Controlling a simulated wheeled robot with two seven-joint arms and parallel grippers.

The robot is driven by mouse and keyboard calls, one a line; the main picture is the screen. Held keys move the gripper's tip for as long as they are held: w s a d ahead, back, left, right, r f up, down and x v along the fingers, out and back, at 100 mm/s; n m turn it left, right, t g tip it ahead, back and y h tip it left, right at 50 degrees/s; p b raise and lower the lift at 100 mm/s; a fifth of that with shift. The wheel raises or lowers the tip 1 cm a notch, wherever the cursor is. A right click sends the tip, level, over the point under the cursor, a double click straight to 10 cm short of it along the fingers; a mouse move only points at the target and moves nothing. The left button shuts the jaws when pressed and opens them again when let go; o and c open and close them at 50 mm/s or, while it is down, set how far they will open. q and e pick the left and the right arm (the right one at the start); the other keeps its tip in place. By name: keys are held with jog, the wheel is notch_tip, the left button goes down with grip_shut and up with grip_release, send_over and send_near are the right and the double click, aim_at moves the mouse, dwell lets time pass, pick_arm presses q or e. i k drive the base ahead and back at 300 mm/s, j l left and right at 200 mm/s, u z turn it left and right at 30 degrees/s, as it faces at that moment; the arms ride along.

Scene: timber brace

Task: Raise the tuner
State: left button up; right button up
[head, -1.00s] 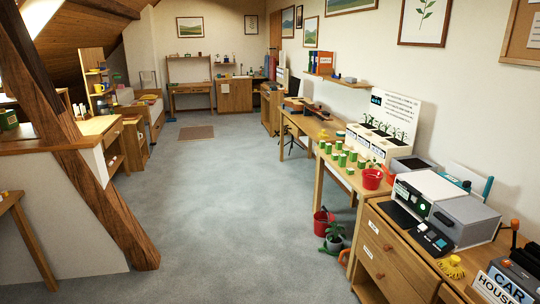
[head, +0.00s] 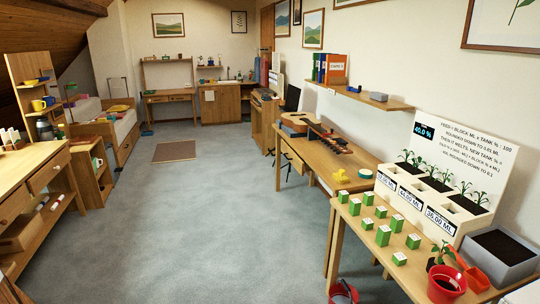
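A wooden table (head: 350,158) stands along the right wall. A guitar-like brown body (head: 298,120) lies at its far end. A dark, long piece with small reddish parts (head: 328,143) lies beside it, angled toward me. I cannot pick out a tuner for certain; it may be among these small parts. Neither of my grippers is in view.
A nearer table (head: 345,225) holds several green-and-white blocks (head: 383,235), a planter display (head: 440,190), a grey tray (head: 500,255) and a red pot (head: 445,283). A shelf (head: 360,96) hangs above. Open grey floor (head: 220,220) runs down the middle; a cabinet (head: 30,190) stands left.

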aim_at(339, 141)
jog(key=i, duration=2.7)
jog(key=i+l+z, duration=0.3)
jog(key=i, duration=0.5)
jog(key=i+j+z, duration=0.1)
jog(key=i+z, duration=0.2)
jog(key=i, duration=0.55)
